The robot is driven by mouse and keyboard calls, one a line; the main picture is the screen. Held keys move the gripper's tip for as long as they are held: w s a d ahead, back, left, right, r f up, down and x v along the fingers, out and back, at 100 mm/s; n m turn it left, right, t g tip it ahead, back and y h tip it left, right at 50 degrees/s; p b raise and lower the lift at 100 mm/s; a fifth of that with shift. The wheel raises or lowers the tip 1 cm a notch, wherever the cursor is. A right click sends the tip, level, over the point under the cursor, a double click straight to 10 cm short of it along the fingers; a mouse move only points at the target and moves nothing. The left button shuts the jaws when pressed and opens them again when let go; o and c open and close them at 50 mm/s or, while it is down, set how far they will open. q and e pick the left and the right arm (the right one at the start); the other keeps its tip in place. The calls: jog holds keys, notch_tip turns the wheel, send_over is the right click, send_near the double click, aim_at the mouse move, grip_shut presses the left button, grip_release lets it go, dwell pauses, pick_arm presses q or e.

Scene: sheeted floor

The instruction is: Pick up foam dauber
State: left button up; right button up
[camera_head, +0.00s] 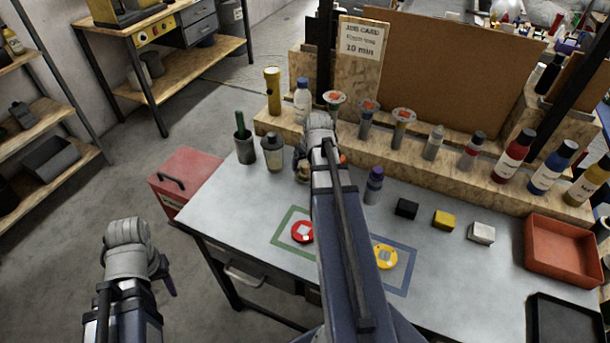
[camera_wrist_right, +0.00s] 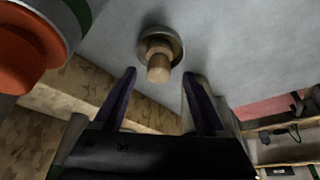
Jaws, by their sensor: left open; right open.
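The foam dauber (camera_wrist_right: 158,62), with a tan wooden handle and a round greyish base, shows in the right wrist view. It stands on the grey bench top. My right gripper (camera_wrist_right: 160,76) is open, its two dark fingers on either side of the handle's near end in that picture; I see no contact. In the head view my right arm covers most of that spot, and a small tan part shows beside the wrist. My left gripper (camera_head: 166,278) is open and empty, low at the left, off the bench; its fingers are partly hidden.
A wooden ledge (camera_head: 415,160) with bottles runs behind. Red (camera_head: 303,231) and yellow (camera_head: 384,256) discs lie in front.

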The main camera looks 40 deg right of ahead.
aim_at(305, 165)
jog(key=b+x, duration=0.2)
jog(key=x, duration=0.1)
jog(key=shift+d+f, duration=0.1)
jog(key=shift+f, duration=0.2)
jog(key=shift+r, duration=0.1)
grip_shut()
